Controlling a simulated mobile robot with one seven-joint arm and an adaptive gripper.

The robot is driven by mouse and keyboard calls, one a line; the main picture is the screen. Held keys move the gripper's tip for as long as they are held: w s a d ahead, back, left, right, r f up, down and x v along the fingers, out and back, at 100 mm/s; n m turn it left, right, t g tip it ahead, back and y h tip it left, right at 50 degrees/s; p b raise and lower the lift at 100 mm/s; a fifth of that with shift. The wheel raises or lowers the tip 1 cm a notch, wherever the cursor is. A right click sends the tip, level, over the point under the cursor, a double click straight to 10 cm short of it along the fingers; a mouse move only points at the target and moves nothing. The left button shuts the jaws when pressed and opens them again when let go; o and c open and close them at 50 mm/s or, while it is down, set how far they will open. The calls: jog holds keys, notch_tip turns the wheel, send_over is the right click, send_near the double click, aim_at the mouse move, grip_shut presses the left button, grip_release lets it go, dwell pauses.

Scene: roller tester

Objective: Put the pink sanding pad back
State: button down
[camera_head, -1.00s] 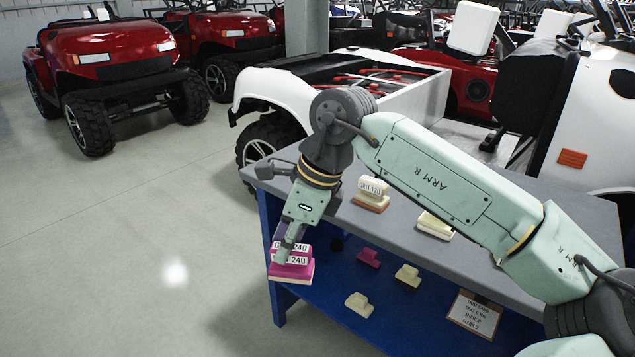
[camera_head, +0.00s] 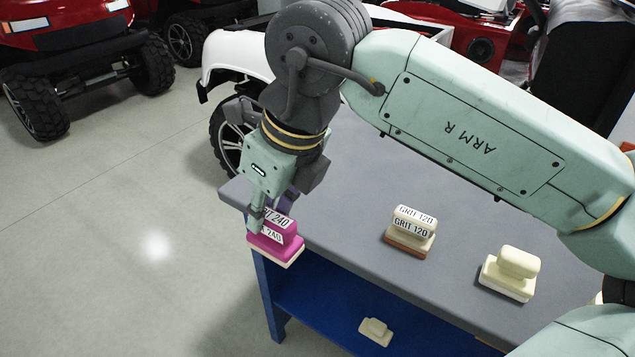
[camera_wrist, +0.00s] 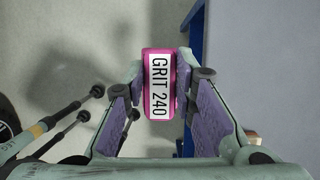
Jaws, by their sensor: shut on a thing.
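The pink sanding pad (camera_head: 276,246) has a magenta body, a pale base and a white "GRIT 240" label. My gripper (camera_head: 258,216) is shut on its handle and holds it at the near left corner of the grey table top (camera_head: 335,185). In the wrist view the pad (camera_wrist: 159,84) sits between the two fingers of my gripper (camera_wrist: 160,90), with floor below it and the blue table frame to its right. My fingers hide part of the handle.
On the table top stand a cream and brown "GRIT 120" pad (camera_head: 409,232) and a cream pad (camera_head: 510,273). Another cream pad (camera_head: 375,331) lies on the blue lower shelf (camera_head: 325,310). A white vehicle (camera_head: 232,62) stands behind the table. Clear floor lies left.

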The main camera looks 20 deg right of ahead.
jog(key=w+d+f+p, duration=0.1)
jog(key=w+d, duration=0.2)
jog(key=d, duration=0.1)
jog(key=w+d+f+p, duration=0.1)
jog(key=w+d+f, duration=0.1)
jog(key=w+d, duration=0.2)
jog(key=w+d+f+p, duration=0.1)
jog(key=w+d+p, duration=0.1)
jog(key=w+d, duration=0.1)
jog(key=shift+w+d+f, duration=0.2)
jog(key=shift+d, duration=0.2)
jog(key=shift+w+d+f, duration=0.15)
jog(key=shift+w+d, duration=0.05)
jog(key=shift+d, duration=0.15)
jog(key=shift+f, duration=0.1)
jog(key=shift+f+b, duration=0.25)
jog(key=shift+b, duration=0.15)
jog(key=c, duration=1.3)
grip_release()
jog(key=shift+r, duration=0.1)
jog(key=shift+r+p, duration=0.2)
jog(key=shift+p, duration=0.15)
jog(key=b+v, duration=0.1)
jog(key=v, duration=1.1)
